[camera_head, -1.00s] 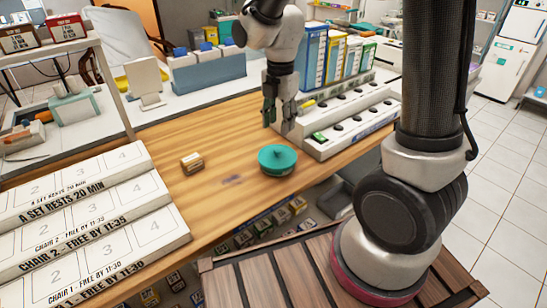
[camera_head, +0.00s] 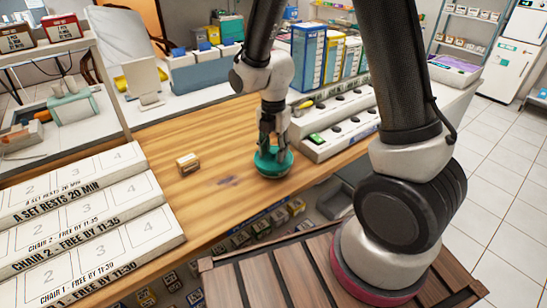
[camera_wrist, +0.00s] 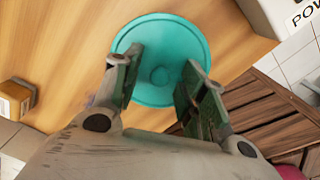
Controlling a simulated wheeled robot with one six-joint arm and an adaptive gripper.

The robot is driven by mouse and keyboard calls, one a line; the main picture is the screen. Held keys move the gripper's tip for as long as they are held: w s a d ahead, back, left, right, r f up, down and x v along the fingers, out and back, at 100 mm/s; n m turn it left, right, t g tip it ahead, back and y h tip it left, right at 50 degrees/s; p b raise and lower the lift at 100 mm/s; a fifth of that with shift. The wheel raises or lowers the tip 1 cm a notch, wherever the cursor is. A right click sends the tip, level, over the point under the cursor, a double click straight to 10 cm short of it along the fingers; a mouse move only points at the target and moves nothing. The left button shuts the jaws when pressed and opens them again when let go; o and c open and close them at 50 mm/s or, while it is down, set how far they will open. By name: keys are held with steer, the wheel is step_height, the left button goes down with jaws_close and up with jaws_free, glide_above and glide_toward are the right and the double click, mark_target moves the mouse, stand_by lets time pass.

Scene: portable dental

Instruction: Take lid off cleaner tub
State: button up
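The cleaner tub with its teal lid (camera_head: 273,165) stands on the wooden counter, near its front edge. In the wrist view the round lid (camera_wrist: 197,43) shows from above, with a small round knob at its centre. My gripper (camera_head: 274,152) is pointing down, right over the lid. In the wrist view my gripper (camera_wrist: 162,85) has its two fingers apart, one on each side of the knob, with nothing seen between them but the lid. Whether the fingertips touch the lid is unclear. The tub's body is mostly hidden under the lid.
A small tan box (camera_head: 188,163) lies on the counter to the left. A white stepped rack (camera_head: 330,130) stands close on the right, with tall boxes behind it. White stepped trays (camera_head: 90,225) fill the left. The counter between is mostly clear.

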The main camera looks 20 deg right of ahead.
steer(key=c, duration=0.6)
steer(key=shift+r, duration=0.1)
